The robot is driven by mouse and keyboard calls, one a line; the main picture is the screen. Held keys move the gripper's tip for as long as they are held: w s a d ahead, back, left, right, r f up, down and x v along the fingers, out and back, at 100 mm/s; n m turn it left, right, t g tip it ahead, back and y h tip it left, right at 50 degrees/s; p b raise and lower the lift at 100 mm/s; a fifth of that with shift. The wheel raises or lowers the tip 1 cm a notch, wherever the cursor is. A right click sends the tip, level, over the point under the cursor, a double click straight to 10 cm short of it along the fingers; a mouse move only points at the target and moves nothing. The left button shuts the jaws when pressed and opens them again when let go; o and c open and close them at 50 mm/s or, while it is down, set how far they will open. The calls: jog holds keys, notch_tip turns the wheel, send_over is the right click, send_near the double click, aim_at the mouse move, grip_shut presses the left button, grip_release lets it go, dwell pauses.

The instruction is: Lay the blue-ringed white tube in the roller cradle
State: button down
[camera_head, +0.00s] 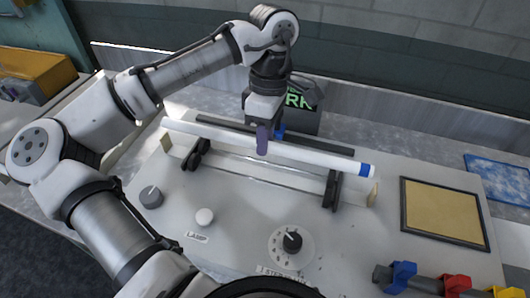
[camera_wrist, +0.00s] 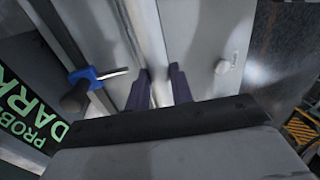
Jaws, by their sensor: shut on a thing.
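The white tube (camera_head: 215,134) has a blue ring at its right end. My gripper (camera_head: 262,140) comes down from above and is shut on the tube near its middle. In the wrist view, its two purple fingers (camera_wrist: 160,88) stand on either side of a pale tube (camera_wrist: 147,35). The roller cradle has dark rollers at left (camera_head: 197,154) and right (camera_head: 332,190). The tube is roughly lengthwise to the cradle and shows just behind and above the rollers in the head view. I cannot tell whether it touches them.
Tan end plates (camera_head: 373,195) stand by the cradle. A blue-collared tool (camera_wrist: 85,74) lies beside the tube. A dark sign (camera_head: 300,105) stands behind. A grey knob (camera_head: 151,197), a white knob (camera_head: 204,217) and a black dial (camera_head: 292,242) are in front; a framed tan pad (camera_head: 443,212) is right.

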send_over(264, 177)
jog(key=w, duration=0.1)
jog(key=shift+d+f+p, duration=0.1)
jog(key=shift+f+p, duration=0.2)
jog(key=shift+f, duration=2.6)
jog(key=shift+f, duration=0.1)
jog(key=c, duration=1.2)
grip_release()
jog(key=shift+c, duration=0.2)
notch_tip(264, 177, up, 12)
jog(key=w+b, duration=0.2)
jog(key=shift+w+d, duration=0.15)
jog(key=shift+d, duration=0.2)
